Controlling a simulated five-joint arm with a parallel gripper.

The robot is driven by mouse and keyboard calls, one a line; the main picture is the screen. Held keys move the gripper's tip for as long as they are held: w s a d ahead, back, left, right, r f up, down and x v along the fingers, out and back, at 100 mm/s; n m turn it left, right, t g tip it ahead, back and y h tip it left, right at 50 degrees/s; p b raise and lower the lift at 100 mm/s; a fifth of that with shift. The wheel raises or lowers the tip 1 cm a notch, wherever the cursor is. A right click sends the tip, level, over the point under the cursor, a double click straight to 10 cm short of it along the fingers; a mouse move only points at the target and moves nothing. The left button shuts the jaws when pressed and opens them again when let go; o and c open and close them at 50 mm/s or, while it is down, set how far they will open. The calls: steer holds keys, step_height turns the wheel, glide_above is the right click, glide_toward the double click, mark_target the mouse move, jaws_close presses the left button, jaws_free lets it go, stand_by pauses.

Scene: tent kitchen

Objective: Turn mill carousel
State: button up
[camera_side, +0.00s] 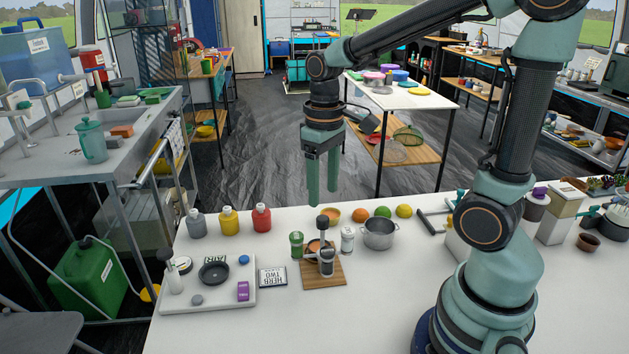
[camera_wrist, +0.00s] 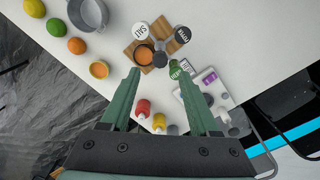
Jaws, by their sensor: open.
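The mill carousel is a wooden board (camera_side: 325,280) on the white table, and its wood also shows in the wrist view (camera_wrist: 158,28). A dark-topped mill (camera_side: 326,259) stands at it in the side view, with a green jar (camera_side: 297,244) to its left and a white jar (camera_side: 347,239) to its right. The wrist view shows a white SALT lid (camera_wrist: 141,31), a dark-lettered lid (camera_wrist: 182,34), an orange bowl (camera_wrist: 144,56) and a green lid (camera_wrist: 174,68). My gripper (camera_side: 322,198) hangs above and behind the carousel, fingers down, open and empty.
Grey, yellow and red bottles (camera_side: 229,221) stand at the left. A tray (camera_side: 215,293) with small items and a HERB TWO sign (camera_side: 272,277) lie left of the carousel. A pot (camera_side: 379,234), an orange (camera_side: 360,215) and other fruit are to the right. The front table is clear.

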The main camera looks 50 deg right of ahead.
mark_target(323, 217)
step_height(323, 217, down, 7)
steer(key=shift+r, duration=0.2)
jaws_close()
